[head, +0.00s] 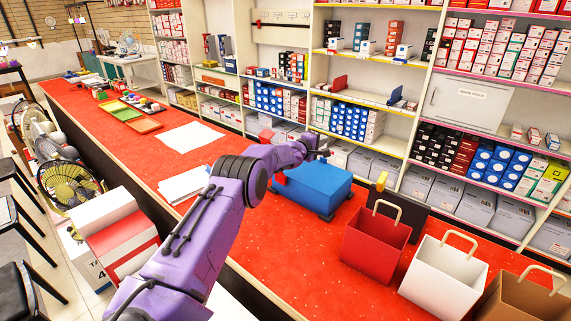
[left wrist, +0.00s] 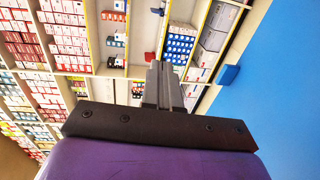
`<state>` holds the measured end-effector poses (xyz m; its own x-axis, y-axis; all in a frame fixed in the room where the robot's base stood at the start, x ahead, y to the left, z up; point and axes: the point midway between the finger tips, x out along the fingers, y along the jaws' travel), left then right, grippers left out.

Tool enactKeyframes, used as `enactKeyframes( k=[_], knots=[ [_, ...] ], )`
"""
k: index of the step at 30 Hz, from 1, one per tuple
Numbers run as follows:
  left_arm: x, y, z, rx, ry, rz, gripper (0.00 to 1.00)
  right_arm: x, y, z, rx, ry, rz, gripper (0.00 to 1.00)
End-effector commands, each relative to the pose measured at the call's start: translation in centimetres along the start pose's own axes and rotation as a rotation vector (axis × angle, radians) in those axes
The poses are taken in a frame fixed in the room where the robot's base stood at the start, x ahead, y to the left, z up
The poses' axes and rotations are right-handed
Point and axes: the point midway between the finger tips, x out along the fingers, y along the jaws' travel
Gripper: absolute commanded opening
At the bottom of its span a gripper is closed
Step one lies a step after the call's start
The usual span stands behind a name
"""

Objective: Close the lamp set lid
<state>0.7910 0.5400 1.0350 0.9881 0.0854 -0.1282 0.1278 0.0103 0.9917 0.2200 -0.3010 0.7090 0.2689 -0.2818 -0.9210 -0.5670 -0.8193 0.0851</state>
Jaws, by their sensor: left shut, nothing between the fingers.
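A blue box (head: 314,187), which looks like the lamp set, sits on the red counter on dark feet. A small red part shows at its left edge. I cannot tell from here how its lid stands. My left gripper (head: 321,147) is just above and behind the box's far edge, apart from it as far as I can see. Its fingers are together and empty, as the left wrist view also shows (left wrist: 165,88). A large blue surface (left wrist: 282,85), probably the box, fills the right of that view. My right gripper is not in view.
A red bag (head: 376,240), a white bag (head: 443,277) and a brown bag (head: 522,300) stand right of the box. A dark panel (head: 408,212) is behind the red bag. Stocked shelves (head: 470,150) line the back. White papers (head: 190,138) lie on the counter at left.

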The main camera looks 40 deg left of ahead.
Motion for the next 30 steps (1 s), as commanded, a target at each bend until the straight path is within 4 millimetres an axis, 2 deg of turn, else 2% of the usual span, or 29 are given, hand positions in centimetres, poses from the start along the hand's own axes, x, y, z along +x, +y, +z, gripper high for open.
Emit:
enactKeyframes(
  k=[3,11,30],
  knots=[
    [0.9,-1.1,0.1,0.005,-0.002,-0.026,0.0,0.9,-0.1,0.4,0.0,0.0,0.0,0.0],
    [1.8,-1.9,0.3,0.002,-0.004,-0.026,0.0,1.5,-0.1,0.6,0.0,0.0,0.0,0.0],
    [1.9,-1.9,0.2,-0.003,-0.003,-0.024,0.0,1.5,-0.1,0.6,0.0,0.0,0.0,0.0]
  ],
)
